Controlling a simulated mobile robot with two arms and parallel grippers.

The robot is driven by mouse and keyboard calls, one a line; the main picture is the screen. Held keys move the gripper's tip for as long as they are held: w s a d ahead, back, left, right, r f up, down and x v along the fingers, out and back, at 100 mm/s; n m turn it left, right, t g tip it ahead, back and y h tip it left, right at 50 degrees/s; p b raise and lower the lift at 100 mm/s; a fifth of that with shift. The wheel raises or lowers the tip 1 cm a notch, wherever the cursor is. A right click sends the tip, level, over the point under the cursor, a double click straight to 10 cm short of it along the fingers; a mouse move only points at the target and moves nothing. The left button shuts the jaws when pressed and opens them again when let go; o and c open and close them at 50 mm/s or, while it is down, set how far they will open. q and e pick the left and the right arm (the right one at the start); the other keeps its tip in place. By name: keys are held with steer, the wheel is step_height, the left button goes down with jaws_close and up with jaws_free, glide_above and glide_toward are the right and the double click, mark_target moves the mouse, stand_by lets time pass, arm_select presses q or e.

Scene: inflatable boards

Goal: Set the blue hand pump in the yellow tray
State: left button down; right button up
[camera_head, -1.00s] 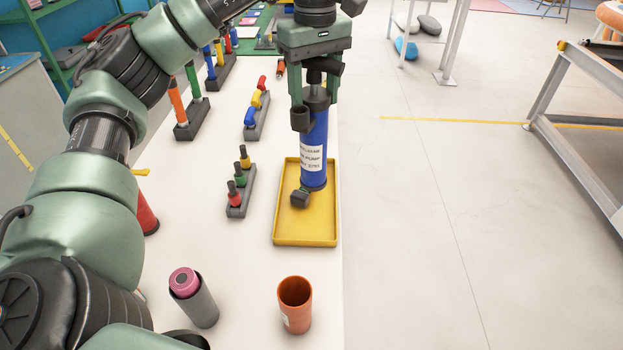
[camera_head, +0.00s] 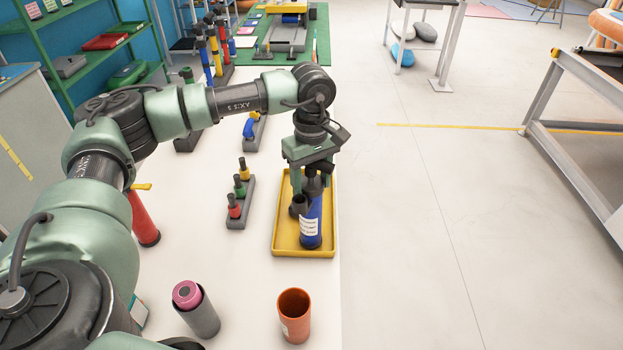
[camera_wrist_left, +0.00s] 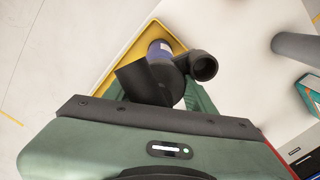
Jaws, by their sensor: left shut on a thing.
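The blue hand pump (camera_head: 312,222) stands close to upright over the near part of the yellow tray (camera_head: 281,240). My left gripper (camera_head: 311,178) is above it, shut on its dark upper part. The pump's lower end appears to be within the tray's rim; I cannot tell whether it bears on the tray floor. In the left wrist view the pump's blue body (camera_wrist_left: 160,50) and a dark round side opening show beyond my gripper, with the yellow tray edge (camera_wrist_left: 128,55) behind. My gripper's fingertips are partly hidden. My right gripper is not in view.
A rack of small red, green and yellow pieces (camera_head: 238,205) stands left of the tray. An orange cup (camera_head: 295,318) and a grey holder with a pink roll (camera_head: 198,308) are at the front. A red cylinder (camera_head: 145,220) is at left. The table's right edge is near the tray.

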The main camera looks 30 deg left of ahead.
arm_select(q)
steer(key=shift+f, duration=0.15)
steer(key=c, duration=0.5)
jaws_free()
steer(key=shift+r, duration=0.25)
steer(key=shift+r+b, duration=0.3)
step_height(320, 180, up, 11)
steer(key=b, duration=0.3)
steer(key=shift+r, duration=0.1)
